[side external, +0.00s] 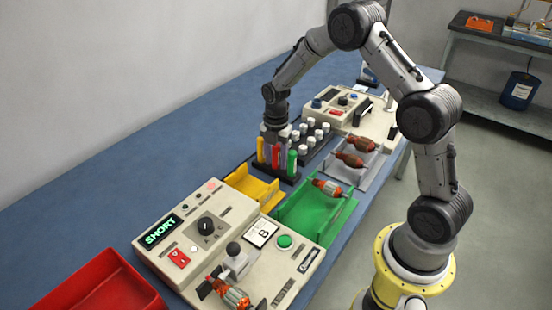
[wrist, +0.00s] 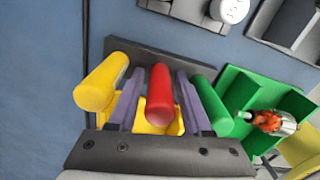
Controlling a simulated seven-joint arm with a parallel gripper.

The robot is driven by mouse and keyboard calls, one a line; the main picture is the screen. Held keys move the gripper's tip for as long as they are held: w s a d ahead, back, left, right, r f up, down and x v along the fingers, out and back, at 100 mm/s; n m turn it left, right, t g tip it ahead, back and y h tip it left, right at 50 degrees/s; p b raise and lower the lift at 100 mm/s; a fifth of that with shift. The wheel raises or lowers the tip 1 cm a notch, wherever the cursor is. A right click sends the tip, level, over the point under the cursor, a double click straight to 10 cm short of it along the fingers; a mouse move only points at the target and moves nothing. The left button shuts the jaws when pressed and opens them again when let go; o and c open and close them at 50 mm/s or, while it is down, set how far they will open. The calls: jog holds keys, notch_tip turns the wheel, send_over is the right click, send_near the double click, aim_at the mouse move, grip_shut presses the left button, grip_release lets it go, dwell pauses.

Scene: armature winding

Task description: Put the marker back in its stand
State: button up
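The black stand (side external: 287,178) holds a yellow marker (side external: 261,150), a red marker (side external: 275,156) and a green marker (side external: 292,162), all upright in the side view. In the wrist view, the red marker (wrist: 160,95) lies between the yellow marker (wrist: 98,85) and the green marker (wrist: 213,108), its top about level with theirs. My gripper (wrist: 160,75) points down over the stand, its purple-grey fingers on either side of the red marker. Narrow gaps show between fingers and marker, so it looks open around it. The red marker's lower end is hidden.
A rack of white-capped bottles (side external: 312,130) stands close behind the stand. A yellow tray (side external: 250,186) and a green tray (side external: 318,212) with an armature lie in front. A tester box (side external: 205,225) and red bin (side external: 95,290) are nearer. Blue tabletop at left is clear.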

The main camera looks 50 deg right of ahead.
jog(key=shift+o, duration=0.9)
notch_tip(320, 180, up, 14)
jog(key=shift+f, duration=0.1)
